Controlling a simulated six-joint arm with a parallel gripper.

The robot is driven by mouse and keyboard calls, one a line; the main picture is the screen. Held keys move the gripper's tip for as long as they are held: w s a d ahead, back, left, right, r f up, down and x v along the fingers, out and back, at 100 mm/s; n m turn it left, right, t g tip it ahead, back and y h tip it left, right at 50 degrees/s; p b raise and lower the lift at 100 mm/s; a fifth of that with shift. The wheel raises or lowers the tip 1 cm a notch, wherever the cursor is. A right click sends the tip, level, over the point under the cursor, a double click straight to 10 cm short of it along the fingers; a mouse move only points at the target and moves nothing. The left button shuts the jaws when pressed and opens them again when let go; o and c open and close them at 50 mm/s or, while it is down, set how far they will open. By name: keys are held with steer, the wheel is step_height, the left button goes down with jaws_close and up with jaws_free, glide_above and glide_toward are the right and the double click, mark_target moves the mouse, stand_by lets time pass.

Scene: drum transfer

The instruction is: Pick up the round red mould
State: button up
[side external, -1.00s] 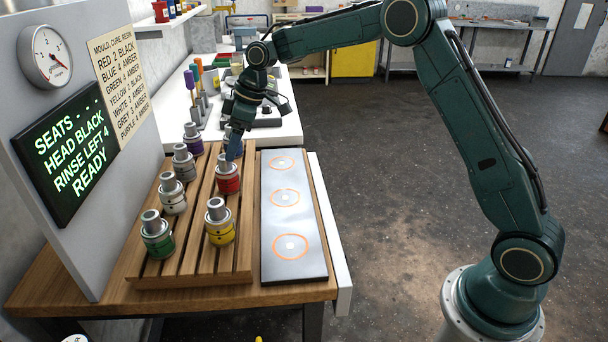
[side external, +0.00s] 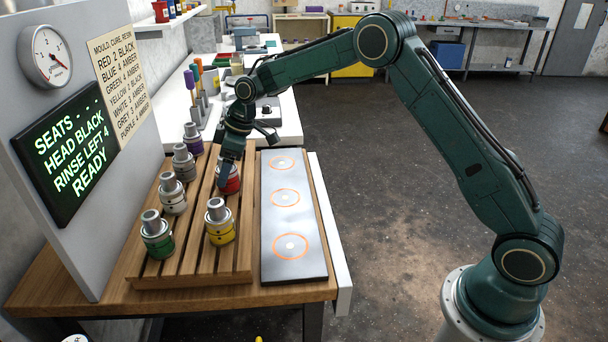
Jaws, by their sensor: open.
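The round red mould (side external: 233,185) stands on the slatted wooden rack, in the right-hand row behind the yellow mould. My gripper (side external: 228,176) is open and pointing down over it. One finger shows along the mould's left side, and the mould's upper part is hidden behind the gripper. I cannot tell whether the fingers touch it.
On the rack (side external: 187,267) stand a yellow mould (side external: 221,231), a green mould (side external: 157,243), a white mould (side external: 173,200), a grey mould (side external: 184,166) and a purple mould (side external: 193,144). A metal plate (side external: 268,220) with orange rings lies empty to the right. A panel (side external: 110,180) rises at left.

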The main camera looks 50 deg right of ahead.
steer(key=shift+x, duration=0.85)
steer(key=shift+r, duration=0.1)
steer(key=c, duration=1.3)
